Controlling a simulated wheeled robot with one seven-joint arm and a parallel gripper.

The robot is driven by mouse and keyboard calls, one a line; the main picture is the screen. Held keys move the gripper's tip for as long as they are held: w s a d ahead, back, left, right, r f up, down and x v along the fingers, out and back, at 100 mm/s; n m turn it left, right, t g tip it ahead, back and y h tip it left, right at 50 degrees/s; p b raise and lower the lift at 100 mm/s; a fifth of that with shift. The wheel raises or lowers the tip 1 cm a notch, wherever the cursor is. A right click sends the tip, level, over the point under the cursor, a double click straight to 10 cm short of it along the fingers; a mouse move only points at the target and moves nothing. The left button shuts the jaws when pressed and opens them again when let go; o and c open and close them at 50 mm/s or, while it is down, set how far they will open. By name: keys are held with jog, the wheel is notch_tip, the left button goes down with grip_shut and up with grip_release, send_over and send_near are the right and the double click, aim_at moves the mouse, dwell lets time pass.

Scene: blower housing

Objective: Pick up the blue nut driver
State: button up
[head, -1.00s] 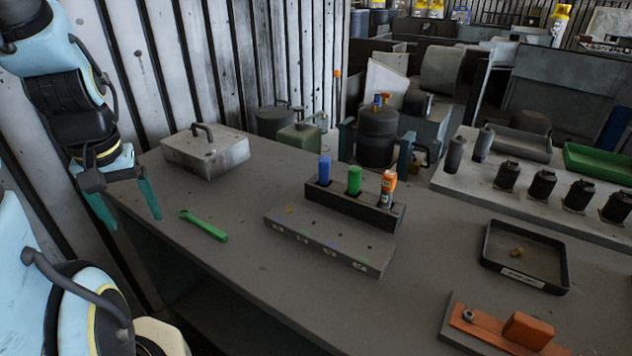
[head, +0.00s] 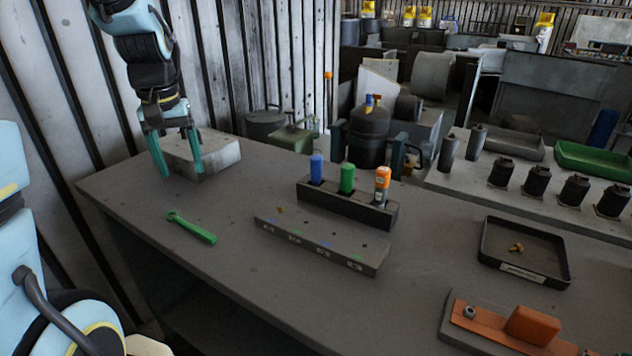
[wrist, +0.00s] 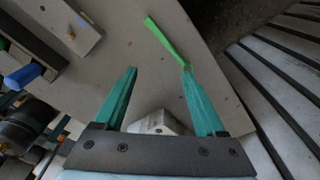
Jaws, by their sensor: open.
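The blue nut driver (head: 317,168) stands upright, handle up, in the left slot of a dark holder block (head: 345,206). A green-handled driver (head: 347,178) and an orange one (head: 383,182) stand to its right in the same block. In the wrist view the blue handle (wrist: 24,77) shows at the left edge. My gripper (head: 178,172) is open and empty, in front of the grey metal box at the back left. It is well left of the blue driver. Its teal fingers also show in the wrist view (wrist: 160,70).
A green wrench (head: 191,228) lies on the table's left part. A low labelled block (head: 320,246) with holes lies before the holder. A grey metal box (head: 212,160) stands behind my gripper. A black tray (head: 520,270) is at right.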

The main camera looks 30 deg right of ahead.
jog(key=w+d+m+b, duration=0.2)
jog(key=d+m+b, duration=0.15)
jog(key=d, duration=1.45)
jog(key=r+b, duration=0.1)
jog(key=b, duration=0.1)
send_over(316, 157)
jog(key=shift+w+a+r+m+g, duration=0.15)
jog(key=shift+w+r+m+g, duration=0.05)
jog(key=shift+m+g, duration=0.2)
jog(key=shift+s+f, duration=0.1)
jog(key=shift+f, duration=0.1)
jog(key=f, duration=0.2)
jog(key=f+p, duration=0.1)
jog(key=f, duration=0.1)
jog(key=shift+d+f, duration=0.2)
jog(key=shift+f, duration=0.2)
jog(key=shift+d+f+p, duration=0.1)
jog(key=shift+f+p, duration=0.8)
jog(key=shift+f, duration=1.7)
grip_shut()
